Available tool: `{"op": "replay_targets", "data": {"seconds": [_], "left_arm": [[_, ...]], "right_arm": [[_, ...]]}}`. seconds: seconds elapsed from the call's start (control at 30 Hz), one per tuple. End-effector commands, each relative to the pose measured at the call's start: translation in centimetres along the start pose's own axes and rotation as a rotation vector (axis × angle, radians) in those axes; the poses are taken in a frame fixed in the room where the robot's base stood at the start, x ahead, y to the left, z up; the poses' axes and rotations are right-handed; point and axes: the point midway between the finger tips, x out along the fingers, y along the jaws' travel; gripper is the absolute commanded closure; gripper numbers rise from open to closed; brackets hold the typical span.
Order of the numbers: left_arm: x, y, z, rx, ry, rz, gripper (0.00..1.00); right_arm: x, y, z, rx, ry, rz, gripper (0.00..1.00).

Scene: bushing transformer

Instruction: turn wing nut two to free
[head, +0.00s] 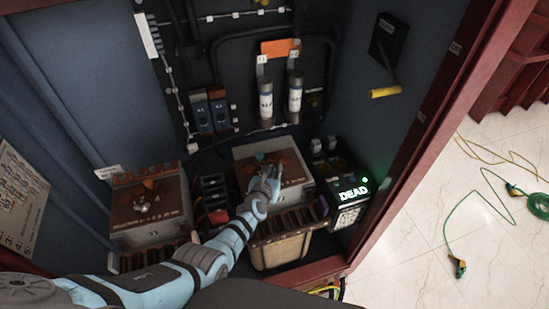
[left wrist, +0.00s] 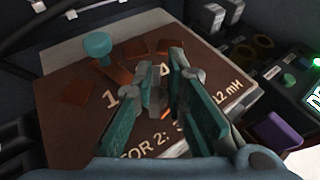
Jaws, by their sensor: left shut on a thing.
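The right brown-topped unit (head: 300,172) has white lettering on its top; in the left wrist view its top plate (left wrist: 65,110) reads in part "TOR 2" and "12 mH". My left gripper (head: 274,176) reaches down over this top from the front. In the left wrist view, the left gripper's teal-padded fingers (left wrist: 160,88) are shut on a small grey metal piece (left wrist: 157,98), which looks like wing nut two. The fingers hide much of it and its stud. A copper-coloured strip lies behind the fingers. My right gripper is not in view.
A teal knob (left wrist: 97,45) stands on the same plate, left of the fingers. The left brown-topped unit (head: 165,215) carries another nut (head: 143,205). A lit "DEAD" box (head: 350,190) stands close on the right. Two white cylinders (head: 266,100) are behind. Cabinet walls enclose the space.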

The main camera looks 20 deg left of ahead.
Motion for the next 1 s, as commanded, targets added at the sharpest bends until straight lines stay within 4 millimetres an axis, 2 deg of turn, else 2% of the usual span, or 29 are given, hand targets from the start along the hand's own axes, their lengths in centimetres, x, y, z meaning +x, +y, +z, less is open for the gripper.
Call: {"op": "replay_targets", "data": {"seconds": [0.03, 0.07, 0.4, 1.0], "left_arm": [[-0.1, 0.1, 0.9, -0.013, -0.008, 0.038, 1.0], [0.0, 0.1, 0.8, -0.021, -0.009, 0.061, 1.0], [0.2, 0.4, 0.2, -0.102, -0.017, 0.265, 1.0], [0.0, 0.6, 0.0, -0.127, -0.006, 0.338, 1.0]], "right_arm": [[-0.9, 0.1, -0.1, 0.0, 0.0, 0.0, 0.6], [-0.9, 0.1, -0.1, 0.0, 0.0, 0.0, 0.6], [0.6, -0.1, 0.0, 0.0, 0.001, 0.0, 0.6], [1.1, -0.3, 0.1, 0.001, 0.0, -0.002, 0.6]]}}
